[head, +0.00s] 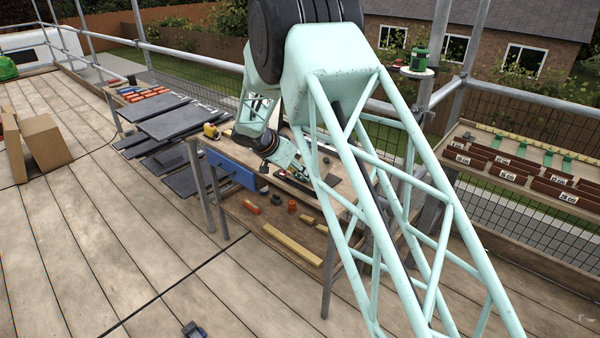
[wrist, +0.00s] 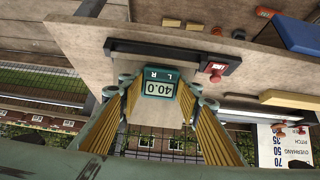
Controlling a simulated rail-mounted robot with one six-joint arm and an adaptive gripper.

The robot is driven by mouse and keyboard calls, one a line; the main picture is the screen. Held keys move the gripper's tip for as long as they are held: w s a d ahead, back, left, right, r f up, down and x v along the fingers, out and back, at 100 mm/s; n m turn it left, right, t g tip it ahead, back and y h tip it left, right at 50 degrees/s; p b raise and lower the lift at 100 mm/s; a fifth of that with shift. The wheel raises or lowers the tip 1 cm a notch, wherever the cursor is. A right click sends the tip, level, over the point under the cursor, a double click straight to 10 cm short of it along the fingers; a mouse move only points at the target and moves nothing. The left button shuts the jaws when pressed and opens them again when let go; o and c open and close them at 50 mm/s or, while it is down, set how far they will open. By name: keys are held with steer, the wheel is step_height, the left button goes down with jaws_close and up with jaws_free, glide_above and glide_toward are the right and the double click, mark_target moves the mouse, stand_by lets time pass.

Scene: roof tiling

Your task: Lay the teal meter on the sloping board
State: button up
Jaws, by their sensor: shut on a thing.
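In the head view my gripper (head: 294,174) is low over the workbench, partly hidden by my arm, and the meter cannot be made out clearly.
A black bar with a red part (wrist: 215,68) is close beside the meter. Dark slates (head: 178,121) lie left; a rack of brown tiles (head: 520,172) stands right.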

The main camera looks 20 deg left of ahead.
steer(key=shift+s+a+f, duration=0.1)
steer(key=shift+s+f, duration=0.05)
steer(key=shift+s, duration=0.05)
stand_by(0.5)
steer(key=o, duration=0.9)
steer(key=shift+c, duration=0.2)
steer(key=shift+s, duration=0.1)
steer(key=v, duration=0.7)
steer(key=shift+b, duration=0.3)
stand_by(0.5)
